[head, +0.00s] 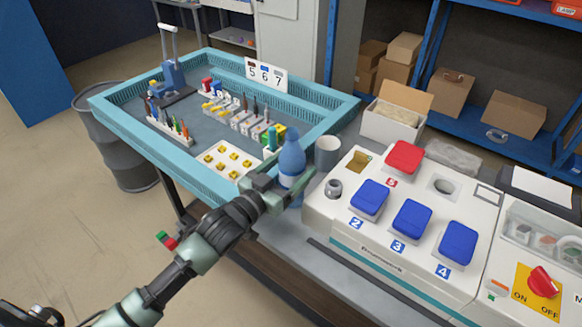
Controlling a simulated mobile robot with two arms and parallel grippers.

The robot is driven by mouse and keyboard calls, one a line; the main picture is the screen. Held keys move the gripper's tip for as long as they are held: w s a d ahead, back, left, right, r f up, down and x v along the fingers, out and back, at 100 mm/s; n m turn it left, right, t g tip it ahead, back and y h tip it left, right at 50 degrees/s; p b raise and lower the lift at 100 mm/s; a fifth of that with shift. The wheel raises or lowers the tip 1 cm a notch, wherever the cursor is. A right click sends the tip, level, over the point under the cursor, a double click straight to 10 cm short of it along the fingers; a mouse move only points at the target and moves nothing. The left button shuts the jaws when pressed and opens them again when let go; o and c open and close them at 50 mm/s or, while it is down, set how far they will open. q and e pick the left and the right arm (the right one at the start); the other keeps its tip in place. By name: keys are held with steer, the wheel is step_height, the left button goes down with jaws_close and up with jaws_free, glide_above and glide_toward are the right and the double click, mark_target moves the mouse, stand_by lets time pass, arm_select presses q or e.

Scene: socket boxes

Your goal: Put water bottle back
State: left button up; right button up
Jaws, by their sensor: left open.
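The blue water bottle (291,160) stands upright on the grey table, between the teal-edged tray and the white console. My left gripper (286,184) is at the bottle's lower part, its fingers reaching toward it from the front left. The gripper is open, and part of it covers the bottle's lower side. Whether the fingers touch the bottle cannot be told. A grey cup (328,152) stands just right of the bottle. My right gripper is not in view.
The teal tray (120,122) holds tools, small parts and a number sign (266,73). The white console (345,222) with blue and red lidded boxes lies to the right. An open carton (392,122) stands behind it. A dark barrel (117,150) stands left of the table.

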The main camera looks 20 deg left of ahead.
arm_select(q)
steer(key=shift+r, duration=0.1)
steer(key=b+v, duration=0.1)
steer(key=v, duration=1.1)
